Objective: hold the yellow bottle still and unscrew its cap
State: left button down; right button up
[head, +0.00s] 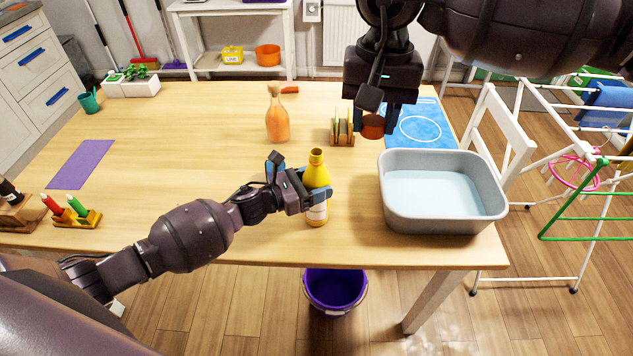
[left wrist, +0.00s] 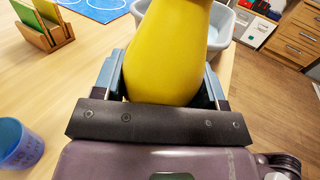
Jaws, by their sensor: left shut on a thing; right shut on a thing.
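The yellow bottle (head: 317,172) stands upright near the table's front edge, with a pale label low on its side. My left gripper (head: 303,188) is shut around its body; in the left wrist view the bottle (left wrist: 168,50) fills the space between the blue fingers. The bottle's top shows an uncovered neck in the head view. My right gripper (head: 374,114) points down, above and to the right of the bottle, apart from it. It is shut on a reddish-brown round piece (head: 372,127), which looks like the cap; its fingertips are partly hidden.
A grey basin (head: 442,222) stands right of the bottle. Behind are a wooden rack (head: 342,138), a blue mat (head: 430,133) and an orange bottle (head: 277,118). A blue cup (left wrist: 18,143) shows in the left wrist view. A purple bucket (head: 335,290) is on the floor.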

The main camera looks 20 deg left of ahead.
pick_arm(q)
jog(key=c, duration=0.6)
grip_release()
jog(key=shift+f, duration=0.15)
jog(key=o, duration=0.4)
jog(key=shift+o, duration=0.2)
